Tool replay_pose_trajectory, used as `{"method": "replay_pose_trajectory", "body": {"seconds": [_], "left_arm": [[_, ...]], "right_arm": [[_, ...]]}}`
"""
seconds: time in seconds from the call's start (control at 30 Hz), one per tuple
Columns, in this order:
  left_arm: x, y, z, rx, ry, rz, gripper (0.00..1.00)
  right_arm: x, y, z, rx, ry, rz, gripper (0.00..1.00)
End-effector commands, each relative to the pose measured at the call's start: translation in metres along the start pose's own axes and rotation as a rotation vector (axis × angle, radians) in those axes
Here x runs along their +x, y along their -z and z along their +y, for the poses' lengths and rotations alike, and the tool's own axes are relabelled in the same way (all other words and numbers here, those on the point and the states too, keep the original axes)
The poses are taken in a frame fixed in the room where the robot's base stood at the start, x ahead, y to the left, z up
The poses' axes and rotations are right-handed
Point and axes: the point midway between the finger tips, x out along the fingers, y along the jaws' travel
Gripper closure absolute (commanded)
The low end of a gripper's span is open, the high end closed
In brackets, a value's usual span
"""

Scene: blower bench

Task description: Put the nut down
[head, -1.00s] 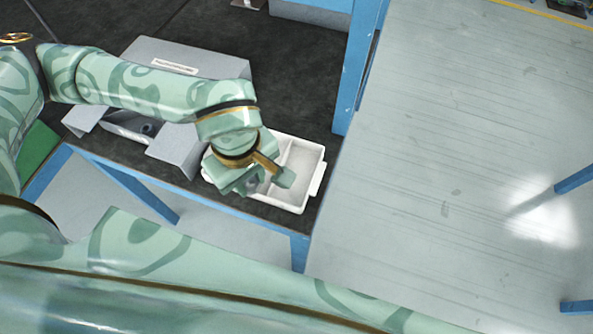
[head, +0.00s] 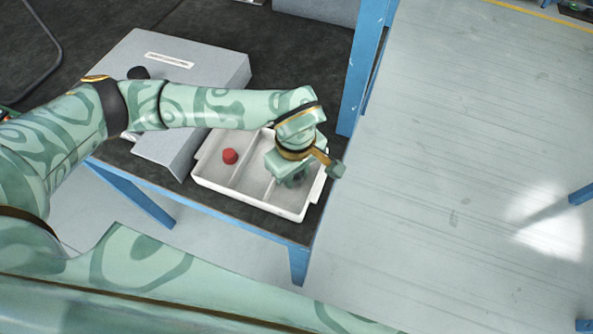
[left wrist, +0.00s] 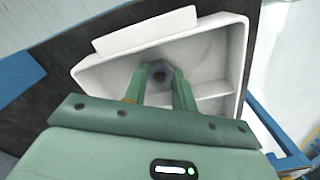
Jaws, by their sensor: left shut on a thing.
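My left gripper (head: 291,182) is over the right-hand compartment of the white tray (head: 232,194) in the head view. In the left wrist view the two fingers (left wrist: 159,84) are shut on a grey nut (left wrist: 158,72) with a dark hole. The nut is inside the outline of the tray (left wrist: 240,60); I cannot tell whether it touches the floor. In the head view the gripper hides the nut. My right gripper is not in view.
A red cap-like piece (head: 230,156) lies in the tray's left compartment. A grey housing (head: 205,72) stands left of the tray on the dark bench top (head: 290,60). A blue post (head: 366,70) rises beyond the tray at the right.

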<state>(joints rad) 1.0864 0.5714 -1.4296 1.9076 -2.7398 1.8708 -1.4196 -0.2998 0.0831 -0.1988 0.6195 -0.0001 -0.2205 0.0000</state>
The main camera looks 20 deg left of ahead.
Motion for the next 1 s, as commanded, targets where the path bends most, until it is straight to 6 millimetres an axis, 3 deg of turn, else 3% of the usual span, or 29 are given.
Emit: {"method": "replay_pose_trajectory", "body": {"seconds": [0.23, 0.27, 0.3, 0.33, 0.67, 1.0], "left_arm": [[0.002, 0.0, 0.0, -0.001, -0.001, 0.001, 0.96], [0.001, 0.0, 0.0, -0.001, -0.001, 0.001, 0.65], [0.001, 0.0, 0.0, -0.001, -0.001, 0.001, 0.54], [0.001, 0.0, 0.0, -0.001, -0.001, 0.001, 0.52], [-0.005, 0.0, 0.0, 0.0, -0.002, 0.001, 0.52], [-0.08, 0.001, 0.001, 0.0, -0.008, 0.005, 0.52]], "right_arm": [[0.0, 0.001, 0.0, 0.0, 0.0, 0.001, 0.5], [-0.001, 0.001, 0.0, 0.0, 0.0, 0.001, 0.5], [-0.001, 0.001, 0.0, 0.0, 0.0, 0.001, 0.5], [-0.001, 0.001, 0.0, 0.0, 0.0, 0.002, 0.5], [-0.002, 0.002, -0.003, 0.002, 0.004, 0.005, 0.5], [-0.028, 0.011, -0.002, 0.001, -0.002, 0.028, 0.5]]}}
